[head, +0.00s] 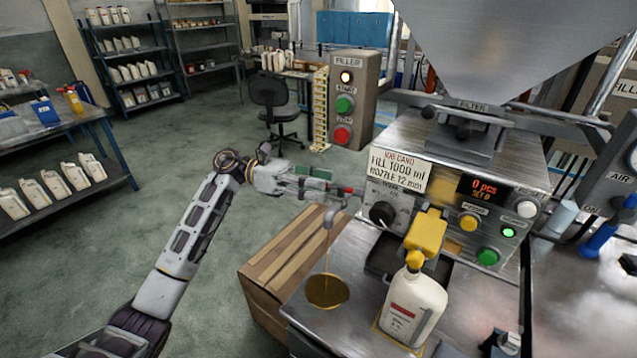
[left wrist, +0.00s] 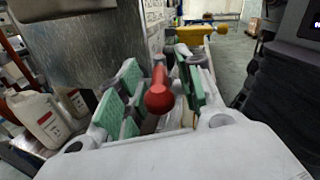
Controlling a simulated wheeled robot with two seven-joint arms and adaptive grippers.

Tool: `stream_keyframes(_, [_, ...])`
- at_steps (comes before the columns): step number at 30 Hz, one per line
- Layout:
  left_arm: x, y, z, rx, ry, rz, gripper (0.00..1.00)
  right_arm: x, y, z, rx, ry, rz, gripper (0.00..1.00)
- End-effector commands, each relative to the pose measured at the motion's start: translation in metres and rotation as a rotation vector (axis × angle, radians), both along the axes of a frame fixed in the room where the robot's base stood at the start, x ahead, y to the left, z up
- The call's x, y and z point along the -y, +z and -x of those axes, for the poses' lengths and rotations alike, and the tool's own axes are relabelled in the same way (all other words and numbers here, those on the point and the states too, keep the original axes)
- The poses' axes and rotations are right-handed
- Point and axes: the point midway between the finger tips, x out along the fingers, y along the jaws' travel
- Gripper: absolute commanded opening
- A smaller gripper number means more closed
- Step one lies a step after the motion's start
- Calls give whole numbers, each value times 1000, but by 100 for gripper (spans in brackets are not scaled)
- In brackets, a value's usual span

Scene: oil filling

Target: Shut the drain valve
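The drain valve has a red handle (head: 347,190) at the left side of the filler machine. Below it a grey bent spout (head: 331,215) lets a thin stream of oil down into a round golden pool or dish (head: 327,291). My left gripper (head: 322,184) reaches in from the left at the handle. In the left wrist view the red knob (left wrist: 159,97) stands between the green finger pads of my gripper (left wrist: 155,100). The fingers are apart, with gaps visible beside the knob. Contact with the handle is hard to tell. My right gripper is not recognisable in view.
A white bottle (head: 413,303) stands under the yellow nozzle (head: 427,232) on the steel worktop. The control box (head: 353,100) stands behind. Open floor lies to the left.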

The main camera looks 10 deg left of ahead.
Motion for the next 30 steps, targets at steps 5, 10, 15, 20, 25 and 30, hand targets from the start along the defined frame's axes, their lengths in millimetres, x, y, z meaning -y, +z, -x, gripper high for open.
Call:
stream_keyframes(5, [4,0,1,0,0,0,36,-15,0,1,-1,-3,-16,40])
stream_keyframes(10, [4,0,1,0,0,0,36,-22,0,0,0,-4,-23,40])
stream_keyframes(15, [4,0,1,0,0,0,20,-18,0,0,0,-4,-19,40])
stream_keyframes(20, [4,0,1,0,0,0,0,-11,0,0,0,-2,-11,40])
stream_keyframes(25, [4,0,1,0,0,0,0,-6,0,1,-2,0,-6,40])
stream_keyframes(30, [3,-1,1,0,0,-1,0,-4,0,2,-3,-1,-5,40])
